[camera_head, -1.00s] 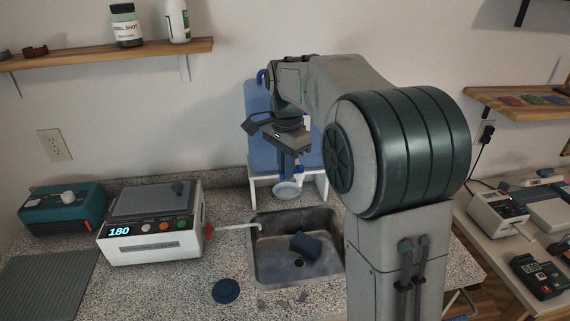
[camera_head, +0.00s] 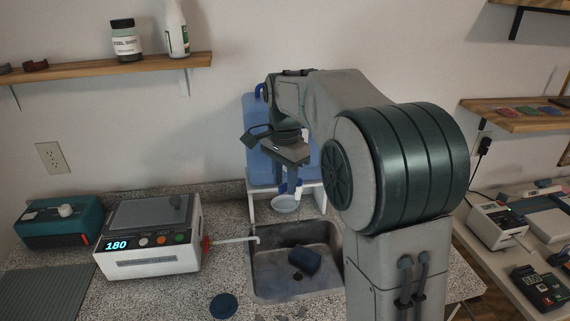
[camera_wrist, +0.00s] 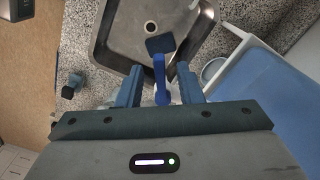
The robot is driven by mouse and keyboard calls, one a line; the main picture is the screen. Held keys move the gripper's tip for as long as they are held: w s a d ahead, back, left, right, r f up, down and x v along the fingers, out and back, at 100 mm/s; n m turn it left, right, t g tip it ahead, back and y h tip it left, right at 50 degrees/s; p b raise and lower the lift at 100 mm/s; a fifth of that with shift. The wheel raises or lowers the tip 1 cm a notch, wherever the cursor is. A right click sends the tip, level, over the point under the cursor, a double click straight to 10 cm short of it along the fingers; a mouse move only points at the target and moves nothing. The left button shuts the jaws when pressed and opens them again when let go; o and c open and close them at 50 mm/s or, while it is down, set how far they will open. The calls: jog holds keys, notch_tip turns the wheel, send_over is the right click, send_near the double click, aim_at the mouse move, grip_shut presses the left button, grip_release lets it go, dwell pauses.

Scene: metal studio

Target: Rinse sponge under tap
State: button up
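A dark blue block (camera_head: 304,261), apparently the sponge, lies in the metal sink (camera_head: 262,287). In the wrist view the sponge (camera_wrist: 160,44) shows beyond my fingers, near the drain. My gripper (camera_head: 290,187) is above the sink's back edge, in front of a blue tank (camera_head: 258,150) on a white stand. In the wrist view my gripper (camera_wrist: 160,88) is open, its fingers apart on both sides of a bright blue tap-like part (camera_wrist: 160,78). I see gaps between that part and the fingers; contact is hard to tell.
A small white bowl (camera_head: 285,204) is near the fingertips, behind the sink. A white device (camera_head: 148,243) reading 180 stands left of the sink, with a thin white pipe (camera_head: 235,240) reaching the sink's edge. A dark blue disc (camera_head: 223,306) lies on the front counter.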

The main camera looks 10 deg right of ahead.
aim_at(284, 185)
notch_tip(284, 185, up, 14)
jog(key=shift+f+p, duration=0.25)
jog(key=shift+p, duration=0.05)
dwell(1.3)
notch_tip(284, 185, down, 14)
jog(key=m+b, duration=0.6)
jog(key=m, duration=3)
